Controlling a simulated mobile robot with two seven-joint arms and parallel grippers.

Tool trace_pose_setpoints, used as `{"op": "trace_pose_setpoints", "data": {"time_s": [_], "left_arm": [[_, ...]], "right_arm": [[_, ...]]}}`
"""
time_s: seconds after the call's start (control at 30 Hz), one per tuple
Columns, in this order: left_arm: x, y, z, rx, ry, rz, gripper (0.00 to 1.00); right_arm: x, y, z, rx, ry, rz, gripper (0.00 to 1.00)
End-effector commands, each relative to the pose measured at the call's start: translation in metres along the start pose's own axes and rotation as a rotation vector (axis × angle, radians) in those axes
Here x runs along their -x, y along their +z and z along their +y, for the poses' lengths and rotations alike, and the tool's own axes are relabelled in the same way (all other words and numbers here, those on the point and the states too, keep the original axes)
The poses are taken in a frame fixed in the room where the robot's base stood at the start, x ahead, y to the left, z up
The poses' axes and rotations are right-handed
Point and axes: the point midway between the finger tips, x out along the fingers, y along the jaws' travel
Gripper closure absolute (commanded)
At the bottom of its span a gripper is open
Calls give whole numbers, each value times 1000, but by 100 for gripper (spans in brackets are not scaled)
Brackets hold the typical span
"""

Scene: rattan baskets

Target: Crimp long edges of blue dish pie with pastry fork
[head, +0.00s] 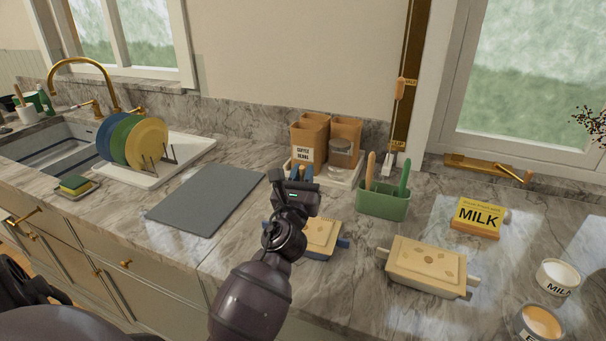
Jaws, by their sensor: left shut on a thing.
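The blue dish pie (323,238) sits on the marble counter, a pale crust in a dish with a blue handle at its right end. My left arm hides its left part. My left gripper (300,176) is above and behind the pie in the picture, pointing away toward the back of the counter. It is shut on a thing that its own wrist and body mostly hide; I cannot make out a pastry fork. My right gripper is not in view.
A second pie in a cream dish (428,266) stands to the right. Behind are a green utensil holder (383,207) and brown canisters (309,138). A milk box (479,216) and tins (558,276) are at right. A grey board (206,199) lies clear at left.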

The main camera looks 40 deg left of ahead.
Motion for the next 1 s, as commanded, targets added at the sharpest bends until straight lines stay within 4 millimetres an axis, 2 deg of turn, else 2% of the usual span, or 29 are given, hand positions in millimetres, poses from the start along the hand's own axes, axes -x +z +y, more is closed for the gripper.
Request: {"op": "trace_pose_setpoints", "data": {"time_s": [0.57, 1.0], "left_arm": [[2, -5, 0, 0, 0, -1, 100], [3, -9, 0, 0, 0, -1, 100]], "right_arm": [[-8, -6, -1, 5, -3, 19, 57], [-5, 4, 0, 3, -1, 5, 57]]}}
